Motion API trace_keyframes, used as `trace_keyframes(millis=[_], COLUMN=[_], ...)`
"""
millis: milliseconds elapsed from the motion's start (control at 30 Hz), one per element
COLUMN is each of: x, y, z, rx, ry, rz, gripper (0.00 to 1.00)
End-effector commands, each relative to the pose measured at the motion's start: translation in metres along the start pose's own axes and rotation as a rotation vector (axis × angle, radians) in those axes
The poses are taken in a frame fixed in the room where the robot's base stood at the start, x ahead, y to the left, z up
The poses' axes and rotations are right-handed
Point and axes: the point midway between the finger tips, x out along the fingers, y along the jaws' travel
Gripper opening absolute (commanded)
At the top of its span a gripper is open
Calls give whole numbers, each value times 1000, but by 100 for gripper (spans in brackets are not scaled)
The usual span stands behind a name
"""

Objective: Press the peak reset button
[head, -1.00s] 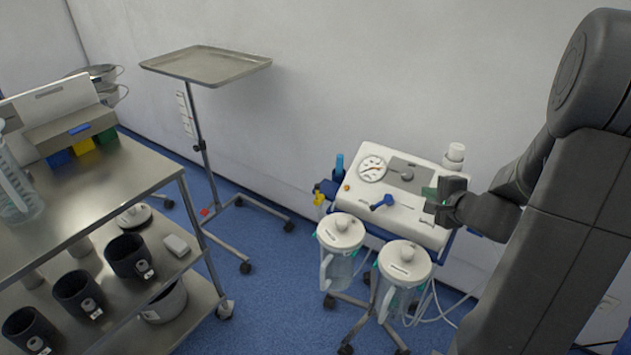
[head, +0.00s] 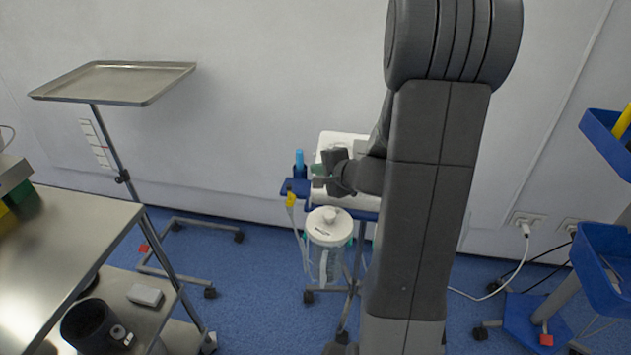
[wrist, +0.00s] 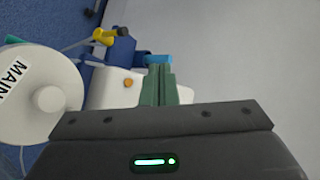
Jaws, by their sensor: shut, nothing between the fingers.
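The white suction unit (head: 341,138) stands against the wall in the head view, with most of its top hidden behind my arm. In the wrist view its white panel (wrist: 113,92) shows a small orange button (wrist: 128,83). I cannot read any label, so I cannot tell whether this is the peak reset button. My gripper (head: 318,170) is over the left part of the unit. Its green fingers (wrist: 158,84) are shut and empty, to the right of the orange button in the wrist view. I cannot tell any contact.
A lidded canister (head: 328,228) hangs in front of the unit; its lid (wrist: 40,95) fills the wrist view's left. A blue bottle (head: 299,160) and yellow connector (head: 291,199) sit at the unit's left. A tray stand (head: 115,82) and steel cart (head: 75,240) are further left.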

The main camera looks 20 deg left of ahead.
Motion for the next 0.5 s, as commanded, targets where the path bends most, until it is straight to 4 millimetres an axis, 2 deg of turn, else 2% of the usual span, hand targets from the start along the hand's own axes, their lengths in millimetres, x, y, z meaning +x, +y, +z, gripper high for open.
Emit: trace_keyframes(millis=[267, 500], x=[5, 26], y=[4, 21], z=[-3, -18], rx=[1, 1], ry=[0, 0], rz=[1, 2], gripper=[0, 0])
